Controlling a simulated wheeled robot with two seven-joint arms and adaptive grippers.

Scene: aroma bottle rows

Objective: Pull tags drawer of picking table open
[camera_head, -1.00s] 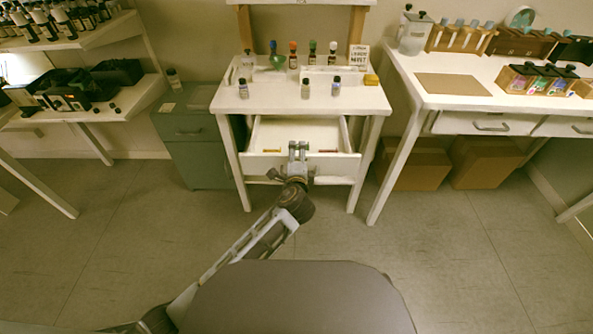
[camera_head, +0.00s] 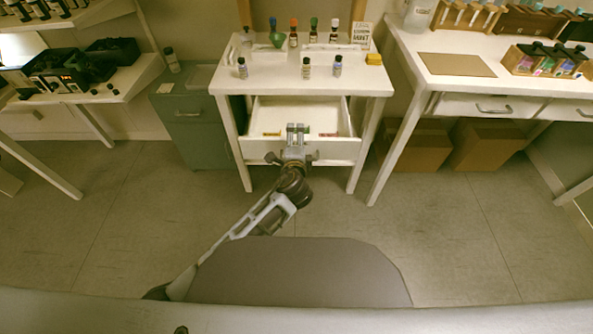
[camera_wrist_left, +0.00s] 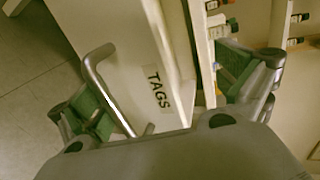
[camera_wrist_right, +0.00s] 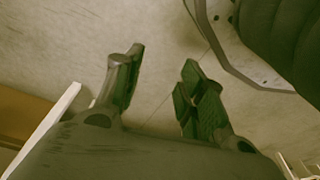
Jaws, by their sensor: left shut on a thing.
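The picking table (camera_head: 232,82) is white and stands at the centre back. Its tags drawer (camera_head: 335,148) is pulled out, and its inside shows with a few small coloured items in it. In the left wrist view the drawer front (camera_wrist_left: 121,62) carries a TAGS label (camera_wrist_left: 158,91) and a grey bar handle (camera_wrist_left: 97,72). My left gripper (camera_head: 297,128) is at the middle of the drawer front. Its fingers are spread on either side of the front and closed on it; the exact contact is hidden. My right gripper (camera_wrist_right: 160,85) is open and empty, above the floor.
A green-grey cabinet (camera_head: 195,128) is at the left. Another white table (camera_head: 405,72) with cardboard boxes (camera_head: 414,150) below is at the right. The floor in front is clear.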

